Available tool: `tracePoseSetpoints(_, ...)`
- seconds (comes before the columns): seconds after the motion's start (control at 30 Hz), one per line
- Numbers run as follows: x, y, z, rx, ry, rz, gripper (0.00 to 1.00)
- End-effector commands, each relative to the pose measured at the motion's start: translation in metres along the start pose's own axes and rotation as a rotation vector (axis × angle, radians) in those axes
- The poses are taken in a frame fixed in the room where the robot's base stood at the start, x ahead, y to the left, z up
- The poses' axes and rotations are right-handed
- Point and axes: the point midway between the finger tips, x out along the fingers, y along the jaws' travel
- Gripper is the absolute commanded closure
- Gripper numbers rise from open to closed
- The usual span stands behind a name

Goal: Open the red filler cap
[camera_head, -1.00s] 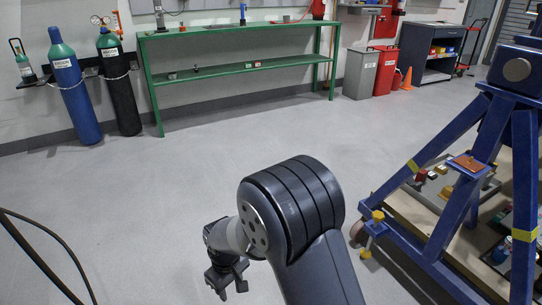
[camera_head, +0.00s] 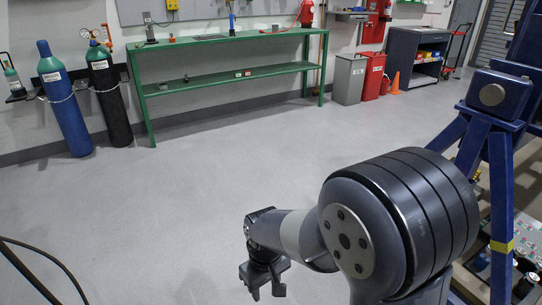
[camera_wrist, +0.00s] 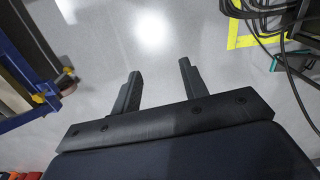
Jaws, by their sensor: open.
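I cannot pick out the red filler cap for certain in either view. A small red object (camera_head: 172,39) lies on top of the green bench, too far away to identify. A larger red object (camera_head: 306,14) stands at the bench's right end, also unclear. My gripper (camera_head: 264,287) hangs low over the bare floor, well in front of the bench. In the wrist view my gripper (camera_wrist: 160,72) has its two fingers apart, with only grey floor between them.
The green bench (camera_head: 232,80) stands along the back wall. Gas cylinders (camera_head: 66,105) are at the left. A blue steel frame (camera_head: 500,170) stands at the right, partly behind my arm. Cables (camera_wrist: 282,50) and yellow floor marking (camera_wrist: 236,30) show upper right. Middle floor is clear.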

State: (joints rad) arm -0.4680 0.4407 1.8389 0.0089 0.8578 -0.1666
Motion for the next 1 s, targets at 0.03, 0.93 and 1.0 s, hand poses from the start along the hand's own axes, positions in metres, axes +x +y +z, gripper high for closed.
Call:
tracePoseSetpoints(0.03,-0.013,0.003,0.006,0.016,0.002,0.0,0.58)
tracePoseSetpoints(0.93,-0.102,0.023,0.089,0.206,0.006,-0.005,0.58)
tracePoseSetpoints(1.0,-0.101,0.023,0.089,0.207,0.006,-0.005,0.58)
